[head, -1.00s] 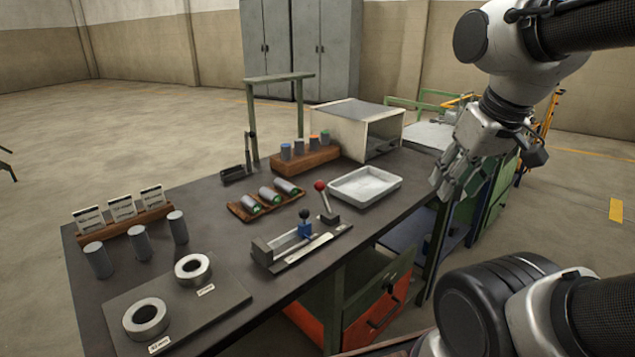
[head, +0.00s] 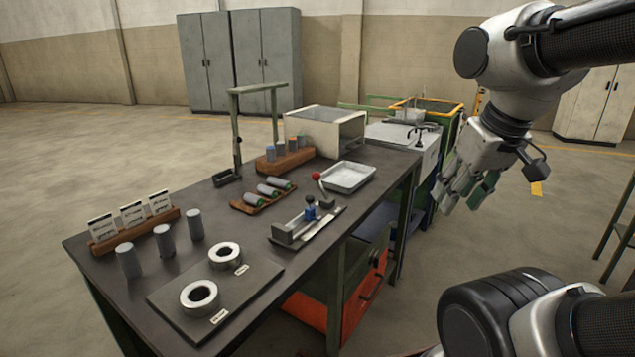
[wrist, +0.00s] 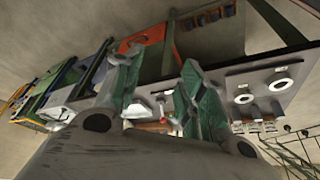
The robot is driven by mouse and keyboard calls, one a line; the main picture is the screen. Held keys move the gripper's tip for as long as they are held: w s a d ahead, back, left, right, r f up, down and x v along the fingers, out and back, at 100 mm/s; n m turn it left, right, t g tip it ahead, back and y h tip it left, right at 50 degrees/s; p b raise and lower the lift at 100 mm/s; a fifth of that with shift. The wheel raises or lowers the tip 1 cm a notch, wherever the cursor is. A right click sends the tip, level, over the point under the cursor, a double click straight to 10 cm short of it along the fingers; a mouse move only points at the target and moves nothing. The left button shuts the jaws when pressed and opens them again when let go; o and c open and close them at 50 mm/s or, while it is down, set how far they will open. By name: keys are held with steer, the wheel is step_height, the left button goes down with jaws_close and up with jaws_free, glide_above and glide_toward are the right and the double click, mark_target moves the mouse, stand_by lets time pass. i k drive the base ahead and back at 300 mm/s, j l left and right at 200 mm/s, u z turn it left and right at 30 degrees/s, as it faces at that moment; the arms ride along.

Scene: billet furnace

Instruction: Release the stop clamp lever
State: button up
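A metal stop fixture (head: 290,232) lies near the front edge of the dark workbench (head: 210,215) in the head view. A blue clamp (head: 311,213) with a black knob (head: 309,199) sits on it. A lever with a red ball (head: 316,176) stands tilted just behind it. I cannot tell for sure which one is the stop clamp lever. My gripper (head: 466,190) is in the air right of the bench, well apart from the fixture. In the wrist view its green-padded fingers (wrist: 160,92) are spread with nothing held between them.
A white tray (head: 348,178), a rack of grey cylinders (head: 262,196) and a box (head: 325,130) stand around the fixture. Two rings (head: 199,297) lie on a plate at the front. An orange drawer (head: 345,300) is under the bench.

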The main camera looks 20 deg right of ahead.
mark_target(316, 176)
steer(key=k+j+z, duration=0.15)
steer(key=i+l+u, duration=0.2)
steer(key=u, duration=0.25)
steer(key=i+l+u, duration=0.15)
steer(key=l+u, duration=0.25)
